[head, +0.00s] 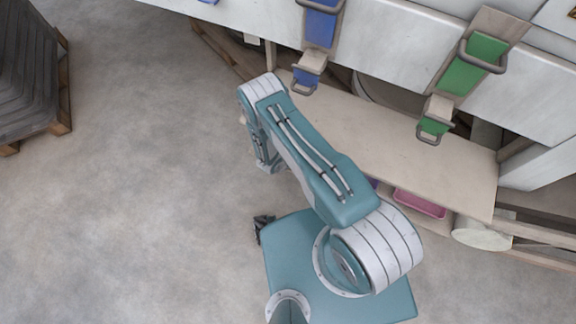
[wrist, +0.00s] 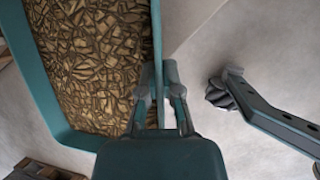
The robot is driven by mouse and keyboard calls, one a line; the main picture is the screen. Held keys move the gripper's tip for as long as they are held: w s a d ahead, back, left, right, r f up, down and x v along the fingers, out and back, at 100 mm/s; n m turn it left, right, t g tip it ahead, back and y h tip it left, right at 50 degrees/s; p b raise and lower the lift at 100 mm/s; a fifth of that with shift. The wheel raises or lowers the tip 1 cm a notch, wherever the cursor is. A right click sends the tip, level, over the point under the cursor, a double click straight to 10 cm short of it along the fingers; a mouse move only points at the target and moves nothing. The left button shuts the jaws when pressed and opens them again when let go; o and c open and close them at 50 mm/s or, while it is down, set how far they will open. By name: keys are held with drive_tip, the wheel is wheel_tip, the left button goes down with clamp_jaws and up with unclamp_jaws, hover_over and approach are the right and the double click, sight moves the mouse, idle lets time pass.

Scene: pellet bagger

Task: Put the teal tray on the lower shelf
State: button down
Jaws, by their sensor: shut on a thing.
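The teal tray (wrist: 38,85) fills the left of the wrist view. Its inside shows a brown and tan angular pattern. My gripper (wrist: 158,75) is shut on its right-hand wall, with one finger on each side of the rim. In the head view I cannot make out the tray, and my arm hides the gripper's fingers. A pale beige shelf board (head: 390,140) runs under the machine. A pink tray (head: 420,203) shows below its front edge, with a small purple piece (head: 373,182) to its left. The lower shelf surface itself is mostly hidden.
A blue chute (head: 320,25) and a green chute (head: 474,64) hang over the board, each with a grey handle. A round pale thing (head: 482,235) is at the right. A dark stack (head: 25,70) stands on a wooden pallet at the left. Open concrete floor lies between.

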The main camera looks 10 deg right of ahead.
drive_tip(key=x, duration=0.3)
drive_tip(key=shift+s, duration=0.15)
drive_tip(key=shift+f, duration=0.4)
drive_tip(key=c, duration=0.8)
unclamp_jaws()
drive_tip(key=v, duration=1.2)
